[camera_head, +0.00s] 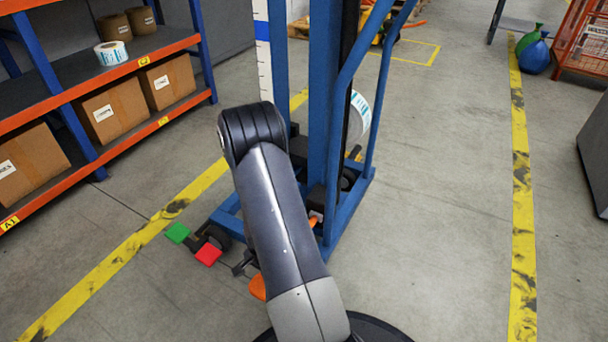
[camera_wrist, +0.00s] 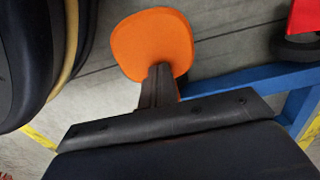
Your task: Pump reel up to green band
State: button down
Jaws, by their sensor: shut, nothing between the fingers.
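An orange foot pedal (camera_head: 257,287) is low at the front of the blue lifter (camera_head: 318,90), partly hidden behind my arm in the head view. It also shows in the wrist view as a rounded orange pad (camera_wrist: 150,35). My gripper (camera_wrist: 160,70) is shut and empty, its fingertips overlapping the pad's near edge in the wrist view. I cannot tell whether they touch it. A white reel (camera_head: 361,109) shows partly behind the mast. The white scale (camera_head: 264,60) beside the mast has a blue band; no green band shows in either view.
A green pedal (camera_head: 177,232) and a red pedal (camera_head: 208,254) are left of the orange one. A shelf rack (camera_head: 50,75) with boxes stands at the left. The floor right of the lifter is clear up to a yellow line (camera_head: 522,200).

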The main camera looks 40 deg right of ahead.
notch_tip(320, 180, down, 6)
jog(key=shift+d+f+b, duration=0.15)
jog(key=shift+f+b, duration=0.05)
jog(key=shift+b, duration=0.65)
jog(key=shift+w+r, duration=0.1)
jog(key=shift+r, duration=0.15)
notch_tip(320, 180, up, 16)
jog(key=p, duration=1.1)
jog(key=shift+f, duration=0.2)
